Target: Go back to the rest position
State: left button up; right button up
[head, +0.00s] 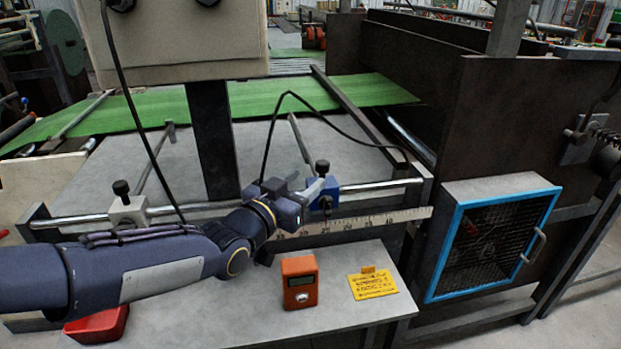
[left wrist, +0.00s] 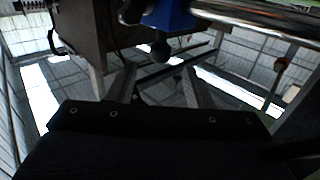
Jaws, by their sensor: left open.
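My left arm reaches in from the left in the head view. My left gripper (head: 312,190) is open beside the blue block (head: 322,190) with a black knob on the chrome rail. In the left wrist view the two fingers (left wrist: 158,88) stand apart with nothing seen between them. The blue block also shows there (left wrist: 172,15), with a dark rounded knob below it. Whether the fingers touch the block I cannot tell. My right gripper is out of view.
A white block (head: 127,207) sits further left on the chrome rail (head: 375,185), above a ruler strip (head: 350,224). An orange device (head: 299,282), a yellow card (head: 372,283) and a red tray (head: 98,326) lie on the grey table (head: 235,310). A blue-framed mesh door (head: 437,270) stands right.

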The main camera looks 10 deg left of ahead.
pick_arm(q)
jog(key=s+a+f+n+g+y+p, duration=0.3)
jog(key=s+a+f+n+g+y, duration=0.1)
jog(key=s+a, duration=0.65)
jog(key=s+a+f+n+g, duration=0.1)
jog(key=s+f+g, duration=0.2)
jog(key=s, duration=0.6)
jog(key=s+f+n+g+p, duration=0.1)
jog(key=s+f+n+g, duration=0.1)
jog(key=s, duration=0.8)
jog(key=shift+s+a+f+g+p, duration=0.2)
jog(key=shift+a+f+g+p, duration=0.15)
jog(key=shift+f+g, duration=0.4)
